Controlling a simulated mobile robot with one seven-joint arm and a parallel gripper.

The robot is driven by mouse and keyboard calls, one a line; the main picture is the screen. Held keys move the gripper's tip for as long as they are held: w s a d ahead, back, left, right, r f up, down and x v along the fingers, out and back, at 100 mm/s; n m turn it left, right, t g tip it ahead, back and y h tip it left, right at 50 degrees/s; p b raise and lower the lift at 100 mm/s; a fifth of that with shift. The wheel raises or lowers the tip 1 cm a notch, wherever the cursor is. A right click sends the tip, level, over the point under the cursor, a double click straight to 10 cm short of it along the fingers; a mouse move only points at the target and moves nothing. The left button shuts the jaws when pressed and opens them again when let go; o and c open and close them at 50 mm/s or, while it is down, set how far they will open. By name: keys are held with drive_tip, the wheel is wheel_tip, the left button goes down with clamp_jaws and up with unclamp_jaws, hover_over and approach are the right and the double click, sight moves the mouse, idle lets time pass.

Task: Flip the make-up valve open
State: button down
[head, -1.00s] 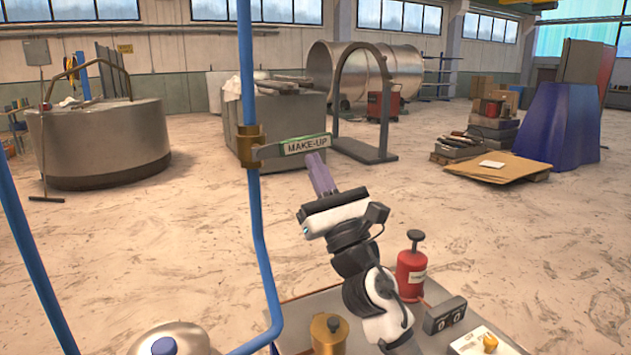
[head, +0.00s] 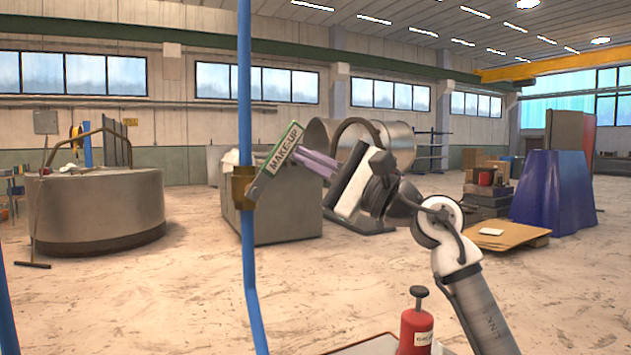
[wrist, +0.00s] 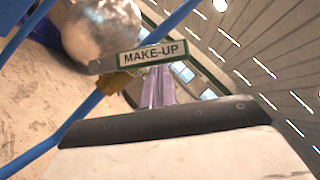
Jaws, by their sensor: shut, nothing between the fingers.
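The make-up valve has a brass body (head: 242,187) on a vertical blue pipe. Its lever (head: 283,152), with a green-edged plate reading MAKE-UP, slants up and to the right from the body. My gripper (head: 302,158), with purple fingers, is shut and empty. Its fingertips are right beside the lower right edge of the lever plate and look to touch it. In the wrist view the MAKE-UP plate (wrist: 153,54) crosses just past my fingers (wrist: 158,82), and the brass body (wrist: 115,83) shows at its left. The exact contact is hard to see.
The blue pipe (head: 243,80) runs up past the valve, and another pipe stands at the far left. A red bottle (head: 416,330) stands at the bottom. A grey block (head: 285,215) and a round tank (head: 100,210) stand farther back. The floor between is clear.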

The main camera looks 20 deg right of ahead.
sight(285, 134)
drive_tip(key=r+n+g, duration=0.1)
drive_tip(key=a+r+n+g+p, duration=0.1)
drive_tip(key=n, duration=0.1)
drive_tip(key=shift+s+a+r+h+p, duration=0.15)
drive_tip(key=shift+a+r+h+p, duration=0.15)
drive_tip(key=shift+h, duration=0.1)
drive_tip(key=shift+s+a+r+n+g+p, duration=0.1)
drive_tip(key=shift+a+r+n+g+p, duration=0.3)
drive_tip(key=shift+n+g+p, duration=0.25)
drive_tip(key=shift+s+a+r+n+g+h+p, duration=0.15)
drive_tip(key=shift+a+n+g+h+p, duration=0.1)
drive_tip(key=shift+a+n+h+p, duration=0.25)
drive_tip(key=shift+s+a+r+n+g+h+p, duration=0.1)
drive_tip(key=shift+a+r+n+g+h+p, duration=0.1)
drive_tip(key=shift+a+n+h+p, duration=0.3)
drive_tip(key=shift+d, duration=0.1)
